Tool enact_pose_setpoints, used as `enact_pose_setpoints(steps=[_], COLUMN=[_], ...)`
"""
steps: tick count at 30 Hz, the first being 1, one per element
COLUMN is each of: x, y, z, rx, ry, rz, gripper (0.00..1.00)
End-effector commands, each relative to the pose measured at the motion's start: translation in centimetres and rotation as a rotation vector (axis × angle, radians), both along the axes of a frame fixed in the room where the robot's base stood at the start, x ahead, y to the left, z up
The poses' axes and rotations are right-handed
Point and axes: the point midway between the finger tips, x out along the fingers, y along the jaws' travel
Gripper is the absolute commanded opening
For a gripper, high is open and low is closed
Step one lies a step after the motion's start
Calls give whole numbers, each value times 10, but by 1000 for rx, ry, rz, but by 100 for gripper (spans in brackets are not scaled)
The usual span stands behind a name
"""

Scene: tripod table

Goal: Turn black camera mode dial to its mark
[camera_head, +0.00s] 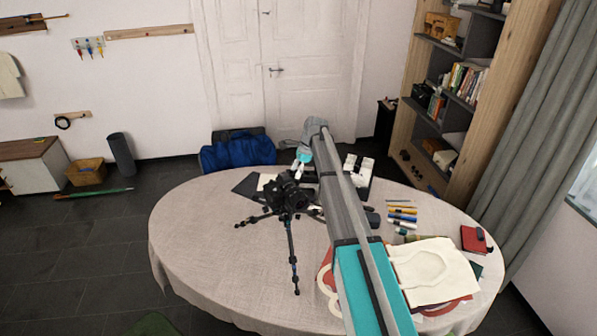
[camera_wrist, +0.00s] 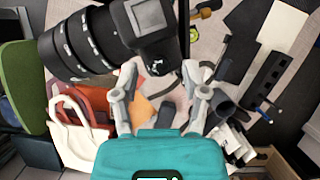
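The black camera (camera_head: 288,190) stands on a small black tripod (camera_head: 291,245) on the round table. In the wrist view the camera (camera_wrist: 90,42) fills the upper left, with its long ringed lens pointing left. A small round part on the body, perhaps the mode dial (camera_wrist: 157,66), shows near the body's lower edge; its mark is too small to read. My gripper (camera_wrist: 163,88) is open, its two grey fingers apart with nothing held between them. The fingertips appear close to the camera body; I cannot tell whether they touch. In the head view my arm partly hides the gripper.
The round table (camera_head: 190,235) has bare cloth at left. Right of my arm lie several pens (camera_head: 402,212), a cream bag (camera_head: 435,270) and a red notebook (camera_head: 474,240). A white object (camera_head: 358,168) stands behind the camera. A shelf (camera_head: 450,90) stands at back right.

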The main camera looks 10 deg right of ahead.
Motion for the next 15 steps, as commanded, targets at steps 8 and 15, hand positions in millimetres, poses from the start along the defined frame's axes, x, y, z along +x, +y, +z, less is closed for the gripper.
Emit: enact_pose_setpoints(steps=[8,15], x=[0,0], y=[0,-4], z=[0,0], rx=[0,-1], ry=[0,0], rz=[0,1], gripper=[0,0])
